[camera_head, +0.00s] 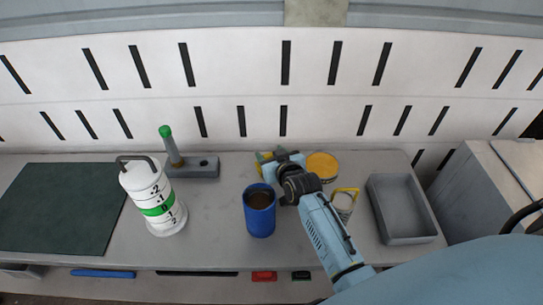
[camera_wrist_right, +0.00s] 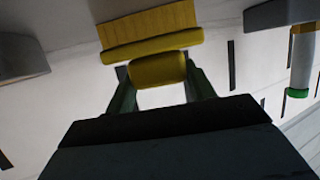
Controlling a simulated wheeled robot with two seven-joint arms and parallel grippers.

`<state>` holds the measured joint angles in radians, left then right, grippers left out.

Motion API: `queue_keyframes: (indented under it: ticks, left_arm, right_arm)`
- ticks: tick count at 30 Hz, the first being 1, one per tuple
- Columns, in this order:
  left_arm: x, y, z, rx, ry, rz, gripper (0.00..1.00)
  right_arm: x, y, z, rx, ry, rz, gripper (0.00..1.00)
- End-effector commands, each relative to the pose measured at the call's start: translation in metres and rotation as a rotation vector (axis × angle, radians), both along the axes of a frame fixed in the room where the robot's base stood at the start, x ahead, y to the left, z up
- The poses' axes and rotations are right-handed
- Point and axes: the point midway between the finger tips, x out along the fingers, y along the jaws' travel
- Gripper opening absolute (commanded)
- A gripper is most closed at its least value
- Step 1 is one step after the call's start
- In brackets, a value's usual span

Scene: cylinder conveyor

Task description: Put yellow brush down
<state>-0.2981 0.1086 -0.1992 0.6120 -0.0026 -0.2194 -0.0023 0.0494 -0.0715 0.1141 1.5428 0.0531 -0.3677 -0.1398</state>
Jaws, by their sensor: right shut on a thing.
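The yellow brush (camera_wrist_right: 151,27) shows in the right wrist view, with its wide ribbed part at the far end and a rounded yellow part between my fingers. My right gripper (camera_wrist_right: 158,84) is shut on it. In the head view the right gripper (camera_head: 271,163) is over the back of the table, behind the blue cup. Only small yellow bits of the brush (camera_head: 262,156) show there, the rest being hidden by the gripper. I cannot tell whether the brush touches anything. My left gripper is not in view.
A blue cup (camera_head: 260,213) stands close in front of the right gripper. A green-tipped stick (camera_head: 168,142) stands at a grey block (camera_head: 200,168). A white numbered canister (camera_head: 154,205), a yellow round lid (camera_head: 322,165), a yellow-handled item (camera_head: 343,203) and a grey tray (camera_head: 403,235) share the table.

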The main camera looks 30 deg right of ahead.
Motion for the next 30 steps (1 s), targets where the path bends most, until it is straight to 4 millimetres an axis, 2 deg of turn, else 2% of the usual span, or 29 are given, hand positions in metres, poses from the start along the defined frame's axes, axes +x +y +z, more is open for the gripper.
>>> queue_keyframes:
  ticks: [8,9,14,24,30]
  left_arm:
    - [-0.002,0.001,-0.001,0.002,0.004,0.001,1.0]
    - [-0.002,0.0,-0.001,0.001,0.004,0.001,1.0]
    - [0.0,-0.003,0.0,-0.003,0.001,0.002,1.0]
    - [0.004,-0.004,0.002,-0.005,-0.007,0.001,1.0]
    - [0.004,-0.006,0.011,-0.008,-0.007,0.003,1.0]
  right_arm:
    - [0.001,0.0,0.0,0.0,-0.003,0.0,0.25]
    - [0.001,0.0,-0.001,0.0,-0.002,0.0,0.55]
    - [0.001,0.0,-0.001,0.0,-0.002,0.0,0.76]
    - [0.0,0.0,0.004,0.0,-0.002,0.0,0.76]
    - [-0.026,0.002,0.013,0.0,0.0,0.001,0.76]
